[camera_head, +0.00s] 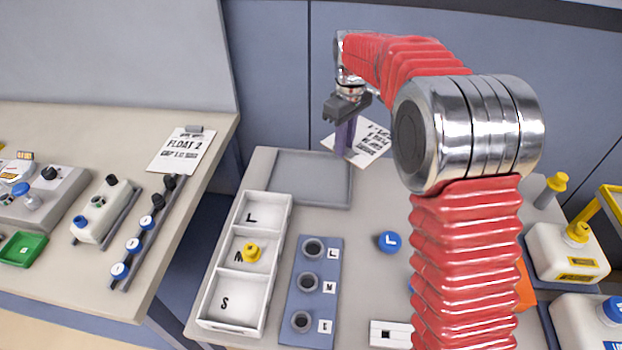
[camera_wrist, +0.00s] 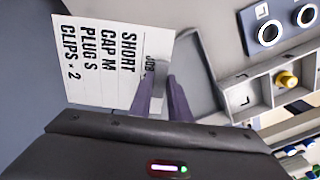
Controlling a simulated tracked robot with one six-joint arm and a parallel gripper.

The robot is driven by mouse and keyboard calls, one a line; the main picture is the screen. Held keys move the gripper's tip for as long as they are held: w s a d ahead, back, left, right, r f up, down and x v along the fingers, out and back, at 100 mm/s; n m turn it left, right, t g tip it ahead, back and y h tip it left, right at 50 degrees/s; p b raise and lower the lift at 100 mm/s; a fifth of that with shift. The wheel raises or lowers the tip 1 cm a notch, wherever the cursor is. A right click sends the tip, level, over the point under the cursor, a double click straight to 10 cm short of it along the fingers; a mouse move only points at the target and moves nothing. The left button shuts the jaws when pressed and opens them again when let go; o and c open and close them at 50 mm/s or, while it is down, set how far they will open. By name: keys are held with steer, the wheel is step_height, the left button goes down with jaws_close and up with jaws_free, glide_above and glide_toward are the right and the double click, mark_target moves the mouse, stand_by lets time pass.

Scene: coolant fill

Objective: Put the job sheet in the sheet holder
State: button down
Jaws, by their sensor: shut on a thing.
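The job sheet (camera_head: 372,142) is a white card with black print. In the wrist view the sheet (camera_wrist: 103,62) reads SHORT, CAP M, PLUG S, CLIPS × 2. My gripper (camera_head: 343,143) is shut on its edge and holds it at the table's back edge, by the grey tray's far corner. In the wrist view the fingertips of my gripper (camera_wrist: 162,80) overlap the sheet's edge. Another sheet, marked FLOAT 2 (camera_head: 180,150), lies under a dark clip (camera_head: 194,128) on the left table. I cannot tell for certain which thing is the sheet holder.
An empty grey tray (camera_head: 312,180) is at the table's back left. In front of it are a white compartment box (camera_head: 210,318) with a yellow cap (camera_head: 251,252) and a blue block (camera_head: 305,340) with holes. A blue cap (camera_head: 389,241) lies mid-table.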

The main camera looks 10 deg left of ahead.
steer(key=n, duration=0.6)
steer(key=shift+s+a, duration=0.15)
steer(key=shift+a, duration=0.25)
steer(key=n, duration=0.6)
steer(key=shift+a, duration=0.1)
steer(key=n, duration=1.3)
steer(key=shift+s, duration=0.1)
glide_above(337, 181)
steer(key=shift+f, duration=2.45)
steer(key=shift+f, duration=2.5)
